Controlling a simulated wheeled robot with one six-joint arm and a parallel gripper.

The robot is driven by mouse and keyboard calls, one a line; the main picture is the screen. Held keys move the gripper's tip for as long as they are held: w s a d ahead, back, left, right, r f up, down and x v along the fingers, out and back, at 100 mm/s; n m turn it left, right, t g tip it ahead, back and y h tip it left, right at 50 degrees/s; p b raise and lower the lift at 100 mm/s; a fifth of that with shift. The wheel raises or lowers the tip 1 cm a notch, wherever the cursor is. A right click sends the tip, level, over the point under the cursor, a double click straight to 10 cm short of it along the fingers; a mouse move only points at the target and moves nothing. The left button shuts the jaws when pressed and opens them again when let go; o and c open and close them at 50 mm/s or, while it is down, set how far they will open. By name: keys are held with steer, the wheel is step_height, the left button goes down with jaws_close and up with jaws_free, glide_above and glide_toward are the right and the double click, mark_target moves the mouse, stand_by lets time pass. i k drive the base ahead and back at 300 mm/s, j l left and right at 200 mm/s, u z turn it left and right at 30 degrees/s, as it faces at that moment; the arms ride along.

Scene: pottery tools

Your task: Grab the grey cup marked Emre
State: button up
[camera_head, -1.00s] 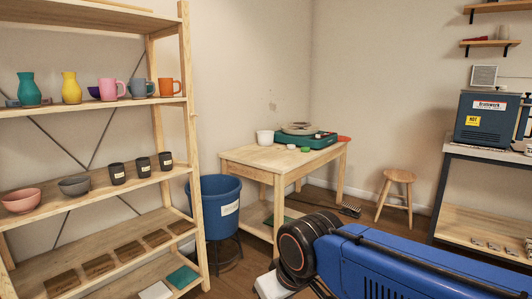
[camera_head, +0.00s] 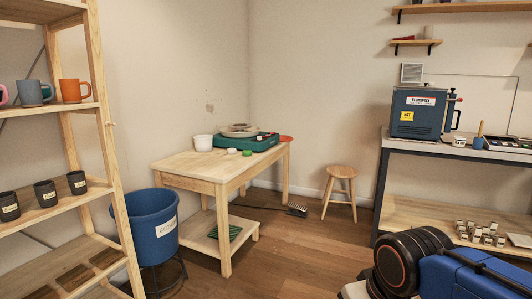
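Three dark grey cups with small pale labels stand in a row on the middle shelf at the left: a left cup (camera_head: 9,206), a middle cup (camera_head: 46,193) and a right cup (camera_head: 77,182). The writing on their labels is too small to read for sure, so I cannot tell which is marked Emre. A blue-grey mug (camera_head: 31,92) and an orange mug (camera_head: 72,90) stand on the shelf above. My blue arm shows at the lower right, far from the cups. My gripper is not in view.
The wooden shelf unit (camera_head: 104,125) fills the left side. A blue bucket (camera_head: 150,238) stands beside it. A wooden table (camera_head: 215,172) holds a pottery wheel (camera_head: 240,131). A stool (camera_head: 341,172) and a kiln (camera_head: 418,112) are farther right. The middle floor (camera_head: 290,250) is clear.

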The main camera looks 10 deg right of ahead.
mark_target(45, 192)
steer(key=j+u, duration=0.1)
steer(key=u, duration=1.1)
steer(key=i+l, duration=0.05)
